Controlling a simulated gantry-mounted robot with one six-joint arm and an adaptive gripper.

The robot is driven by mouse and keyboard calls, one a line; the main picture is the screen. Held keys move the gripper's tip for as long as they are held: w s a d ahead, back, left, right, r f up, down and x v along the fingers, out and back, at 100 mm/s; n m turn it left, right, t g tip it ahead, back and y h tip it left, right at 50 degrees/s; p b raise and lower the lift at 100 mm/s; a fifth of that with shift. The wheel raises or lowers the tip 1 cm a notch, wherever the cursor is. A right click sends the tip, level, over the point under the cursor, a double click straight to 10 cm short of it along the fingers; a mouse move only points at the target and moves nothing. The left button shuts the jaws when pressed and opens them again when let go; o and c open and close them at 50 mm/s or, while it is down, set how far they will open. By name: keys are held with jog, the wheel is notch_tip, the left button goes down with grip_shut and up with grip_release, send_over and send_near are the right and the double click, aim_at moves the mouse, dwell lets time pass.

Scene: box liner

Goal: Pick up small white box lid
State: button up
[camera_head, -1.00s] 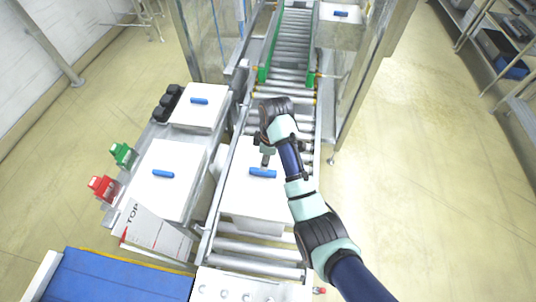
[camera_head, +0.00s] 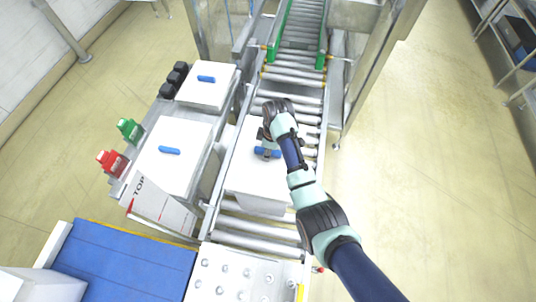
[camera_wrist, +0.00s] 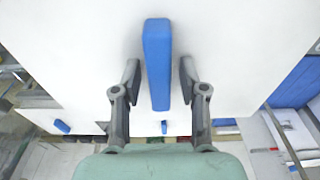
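A white box lid (camera_head: 247,178) with a blue bar handle (camera_head: 275,154) lies on the roller conveyor, under my gripper (camera_head: 268,146). In the wrist view the lid (camera_wrist: 75,45) fills the upper part and the handle (camera_wrist: 157,55) stands between the fingertips of my gripper (camera_wrist: 159,82). The fingers are open, one on each side of the handle, with a visible gap on both sides. Two more white lids with blue handles lie on the left bench: a smaller one (camera_head: 212,96) at the back and a larger one (camera_head: 178,137) nearer.
The roller conveyor (camera_head: 302,78) runs back between green guides (camera_head: 322,45). Red (camera_head: 112,162) and green (camera_head: 130,130) items and black blocks (camera_head: 174,80) line the bench's left edge. A "TOP" carton (camera_head: 160,205) stands at its front. A blue surface (camera_head: 125,265) lies front left.

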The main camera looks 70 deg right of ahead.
grip_shut()
notch_tip(320, 180, up, 20)
jog(key=p, duration=0.9)
